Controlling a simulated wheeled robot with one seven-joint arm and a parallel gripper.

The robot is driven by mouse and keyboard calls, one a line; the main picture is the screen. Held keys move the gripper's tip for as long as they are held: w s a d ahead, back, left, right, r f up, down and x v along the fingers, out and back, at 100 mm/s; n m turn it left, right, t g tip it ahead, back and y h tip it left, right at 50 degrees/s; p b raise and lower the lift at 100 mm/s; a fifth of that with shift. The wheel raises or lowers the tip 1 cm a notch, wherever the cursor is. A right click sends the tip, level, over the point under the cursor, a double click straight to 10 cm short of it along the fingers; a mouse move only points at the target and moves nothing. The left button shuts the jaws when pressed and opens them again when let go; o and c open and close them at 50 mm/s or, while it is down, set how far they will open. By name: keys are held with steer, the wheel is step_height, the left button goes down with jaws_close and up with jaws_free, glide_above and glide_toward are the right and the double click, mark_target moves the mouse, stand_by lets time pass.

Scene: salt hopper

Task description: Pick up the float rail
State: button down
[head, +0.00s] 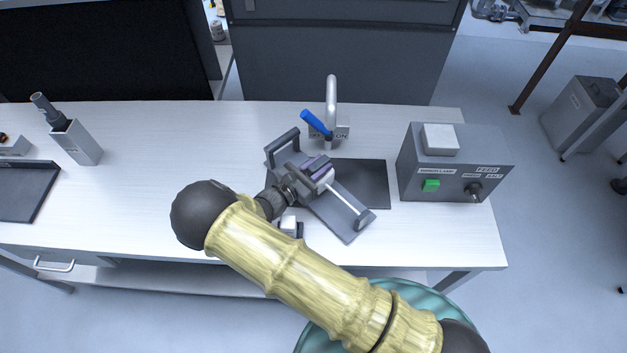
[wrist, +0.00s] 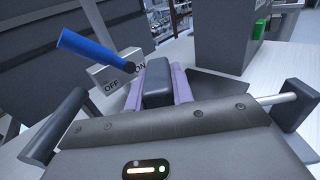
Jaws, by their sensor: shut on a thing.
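The float rail appears to be the long grey piece (head: 338,210) with a raised bar at each end, lying slantwise over the middle of the bench. My gripper (head: 319,168) reaches over its middle from the left. In the wrist view my gripper (wrist: 157,88) has its purple jaws closed on both sides of a dark rounded block, which looks like part of the rail. The rail's dark end bars (wrist: 58,127) show to either side. My gripper's body hides much of the rail. I cannot tell whether the rail is clear of the surface beneath it.
A blue lever (head: 316,123) on an OFF/ON plate and an upright pipe (head: 331,97) stand just behind the rail. A dark flat panel (head: 367,181) lies beside it. A grey control box (head: 455,170) with a green button stands right. The bench left of my gripper is mostly clear.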

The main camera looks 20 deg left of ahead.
mark_target(309, 171)
steer(key=shift+w+r, duration=0.15)
steer(key=shift+r+b, duration=0.4)
steer(key=shift+b, duration=0.15)
steer(key=shift+b+v, duration=0.9)
steer(key=shift+v, duration=1.2)
step_height(309, 171, up, 14)
steer(key=b, duration=0.2)
steer(key=shift+w+d, duration=0.15)
steer(key=shift+f, duration=0.1)
